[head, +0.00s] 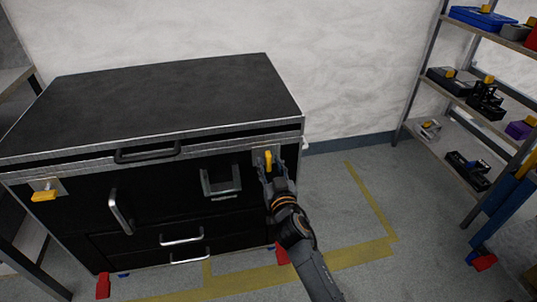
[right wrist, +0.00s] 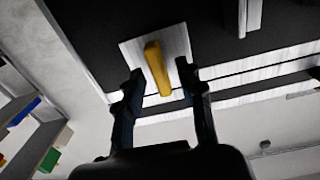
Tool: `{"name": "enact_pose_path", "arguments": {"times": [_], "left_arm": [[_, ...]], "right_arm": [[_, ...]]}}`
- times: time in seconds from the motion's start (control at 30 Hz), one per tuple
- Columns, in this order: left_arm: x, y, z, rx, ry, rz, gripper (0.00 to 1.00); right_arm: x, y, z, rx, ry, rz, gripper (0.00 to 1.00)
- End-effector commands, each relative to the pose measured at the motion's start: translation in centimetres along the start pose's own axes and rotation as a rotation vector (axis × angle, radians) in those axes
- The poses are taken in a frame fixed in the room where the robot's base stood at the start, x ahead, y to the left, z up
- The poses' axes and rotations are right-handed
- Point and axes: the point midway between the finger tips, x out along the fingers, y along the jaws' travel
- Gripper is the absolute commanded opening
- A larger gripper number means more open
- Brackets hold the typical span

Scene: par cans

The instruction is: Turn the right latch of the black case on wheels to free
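The black case (head: 180,100) on wheels stands against the wall with its lid down. Its right latch (head: 268,159) is a yellow handle on a pale metal plate near the case's upper right front corner, and it stands about upright in the head view. My right gripper (head: 270,168) is at this latch. In the right wrist view, its two dark fingers (right wrist: 160,78) are apart, one on each side of the yellow handle (right wrist: 157,68). Whether either finger touches the handle is hard to tell. The left latch (head: 45,194) has its yellow handle lying nearly level. My left gripper is out of view.
The case front carries a lid handle (head: 147,154), a recessed bracket (head: 221,181) and several drawer handles. Red wheel parts (head: 103,286) show at the floor. A shelf rack (head: 460,95) with tools stands at the right. The floor (head: 345,215) between has free room.

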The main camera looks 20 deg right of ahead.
Motion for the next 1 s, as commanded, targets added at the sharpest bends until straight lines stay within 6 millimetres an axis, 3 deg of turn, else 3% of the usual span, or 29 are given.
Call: {"name": "enact_pose_path", "arguments": {"times": [0.37,0.57,1.0], "left_arm": [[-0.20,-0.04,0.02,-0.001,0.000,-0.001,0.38],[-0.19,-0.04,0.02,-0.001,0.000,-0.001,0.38],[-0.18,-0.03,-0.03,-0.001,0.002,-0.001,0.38]], "right_arm": [[-0.08,-0.13,0.00,0.001,0.000,0.001,0.38],[-0.07,-0.12,-0.01,0.000,0.000,0.001,0.01],[-0.07,-0.15,-0.03,-0.046,0.000,0.001,0.00]]}}
